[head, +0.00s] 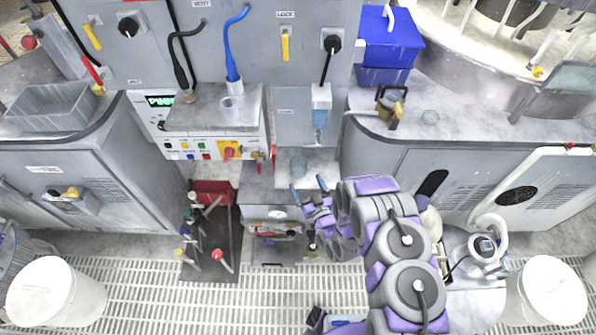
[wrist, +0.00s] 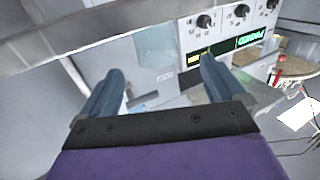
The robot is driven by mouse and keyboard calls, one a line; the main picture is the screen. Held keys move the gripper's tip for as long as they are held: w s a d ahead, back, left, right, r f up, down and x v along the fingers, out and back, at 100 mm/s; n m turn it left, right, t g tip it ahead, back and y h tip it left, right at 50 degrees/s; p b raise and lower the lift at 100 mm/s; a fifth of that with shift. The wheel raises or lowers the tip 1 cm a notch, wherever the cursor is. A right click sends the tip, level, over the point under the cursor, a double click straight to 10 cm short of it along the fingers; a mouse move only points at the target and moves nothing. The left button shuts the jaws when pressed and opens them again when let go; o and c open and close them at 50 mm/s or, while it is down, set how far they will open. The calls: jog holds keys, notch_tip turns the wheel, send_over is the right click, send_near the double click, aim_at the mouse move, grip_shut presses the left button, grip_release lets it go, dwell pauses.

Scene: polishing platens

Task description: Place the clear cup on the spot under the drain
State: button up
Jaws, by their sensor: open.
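A marked spot is not clear.
A control box (head: 215,145) with buttons stands left of the ledge, under a grey shelf. White buckets (head: 55,292) stand on the grated floor.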

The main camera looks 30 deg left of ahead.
aim_at(298, 164)
jog(key=b+x, duration=0.2)
jog(key=x, duration=0.7)
jog(key=shift+w, duration=0.3)
jog(key=c, duration=1.1)
jog(key=shift+r, duration=0.4)
jog(key=shift+c, duration=0.2)
jog(key=r, duration=0.1)
jog(key=r+p, duration=0.1)
jog(key=r, duration=0.1)
jog(key=shift+s, duration=0.25)
jog(key=s+d+r+p, duration=0.1)
jog(key=s+d+p, duration=0.2)
jog(key=s+p, duration=1.2)
jog(key=shift+s+d, duration=0.15)
jog(key=shift+s, duration=0.05)
